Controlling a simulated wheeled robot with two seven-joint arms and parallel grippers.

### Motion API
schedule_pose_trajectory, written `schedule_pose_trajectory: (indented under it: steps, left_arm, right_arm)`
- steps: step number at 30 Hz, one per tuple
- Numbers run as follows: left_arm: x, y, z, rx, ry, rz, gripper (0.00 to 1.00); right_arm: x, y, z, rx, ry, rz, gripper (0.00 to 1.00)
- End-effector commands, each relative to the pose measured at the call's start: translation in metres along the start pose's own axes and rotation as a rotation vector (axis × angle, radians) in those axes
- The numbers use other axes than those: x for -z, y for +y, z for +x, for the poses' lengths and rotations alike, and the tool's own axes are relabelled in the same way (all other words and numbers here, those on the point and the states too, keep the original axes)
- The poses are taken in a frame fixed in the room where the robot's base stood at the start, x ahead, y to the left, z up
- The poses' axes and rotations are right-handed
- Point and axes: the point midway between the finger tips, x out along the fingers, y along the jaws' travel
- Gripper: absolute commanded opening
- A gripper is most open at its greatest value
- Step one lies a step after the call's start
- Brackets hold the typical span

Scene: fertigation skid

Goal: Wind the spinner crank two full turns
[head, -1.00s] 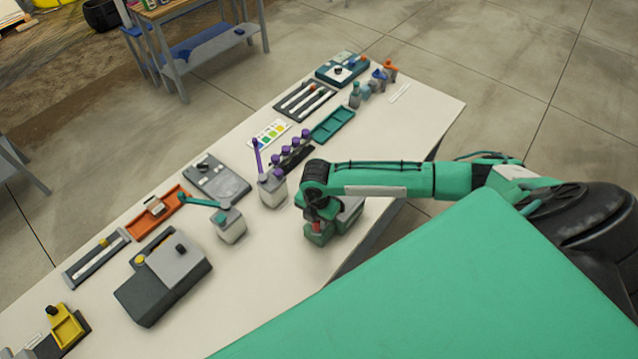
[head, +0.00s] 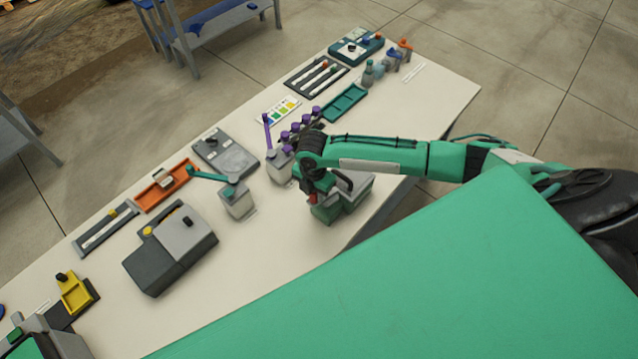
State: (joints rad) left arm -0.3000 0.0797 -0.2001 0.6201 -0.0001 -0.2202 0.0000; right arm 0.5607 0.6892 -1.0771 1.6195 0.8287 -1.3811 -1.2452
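A grey-and-green box-shaped device (head: 354,190) sits near the front edge of the table; I take it to be the spinner, though its crank is mostly hidden by my arm. My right gripper (head: 313,199) points down at the left side of this device. A small red part shows at the fingertips; it may be the crank's handle. The fingers are too small and dark to tell whether they are closed on it. My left gripper is not in view.
A dark grey box (head: 170,249) lies farther left. An orange tray (head: 163,188) is behind. The front strip is clear.

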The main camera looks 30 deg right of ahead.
Motion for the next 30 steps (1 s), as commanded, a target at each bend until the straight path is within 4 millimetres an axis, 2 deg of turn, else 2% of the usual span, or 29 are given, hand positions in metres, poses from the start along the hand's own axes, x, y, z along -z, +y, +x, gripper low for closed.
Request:
schedule_pose_trajectory:
  steps: [1,3,4,13,17,20,30]
  left_arm:
    - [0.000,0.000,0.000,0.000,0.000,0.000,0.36]
    - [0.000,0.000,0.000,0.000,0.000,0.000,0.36]
    - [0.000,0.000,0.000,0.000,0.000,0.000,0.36]
    - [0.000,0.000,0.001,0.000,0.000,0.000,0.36]
    - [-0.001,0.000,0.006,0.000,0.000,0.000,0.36]
    - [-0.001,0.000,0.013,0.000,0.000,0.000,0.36]
    - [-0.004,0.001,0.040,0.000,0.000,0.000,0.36]
  right_arm:
    - [-0.001,0.000,0.000,-0.002,-0.001,0.000,0.38]
    - [0.000,0.000,-0.001,-0.002,-0.001,0.000,0.52]
    - [0.000,0.000,-0.001,-0.002,-0.001,0.000,0.54]
    - [0.000,0.000,-0.002,-0.002,-0.001,0.000,0.54]
    - [-0.001,0.001,-0.012,-0.005,-0.001,-0.001,0.54]
    - [-0.001,0.000,-0.027,-0.005,-0.002,-0.002,0.54]
    - [-0.001,0.001,-0.104,-0.006,-0.003,-0.001,0.54]
